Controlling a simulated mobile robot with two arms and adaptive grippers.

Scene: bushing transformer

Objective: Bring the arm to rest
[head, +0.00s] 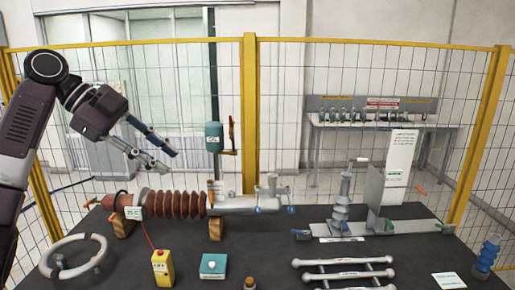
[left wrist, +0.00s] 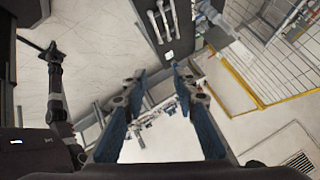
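My left arm (head: 28,120) comes in from the left in the head view, raised over the left end of the table. Its left gripper (head: 171,162) is open and empty, its two blue-grey fingers apart and pointing right and down, above the brown bushing (head: 175,204). In the left wrist view the left gripper (left wrist: 158,76) also shows with fingers spread and nothing held between them. A dark jointed arm stands at the left of that view, seemingly my right arm; whether its gripper is open cannot be told.
The dark table (head: 255,240) holds a grey ring (head: 73,273), a yellow box (head: 163,268), a teal box (head: 213,265), white rods (head: 343,275) and a grey insulator stand (head: 341,215). A yellow-framed mesh fence (head: 249,110) runs behind.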

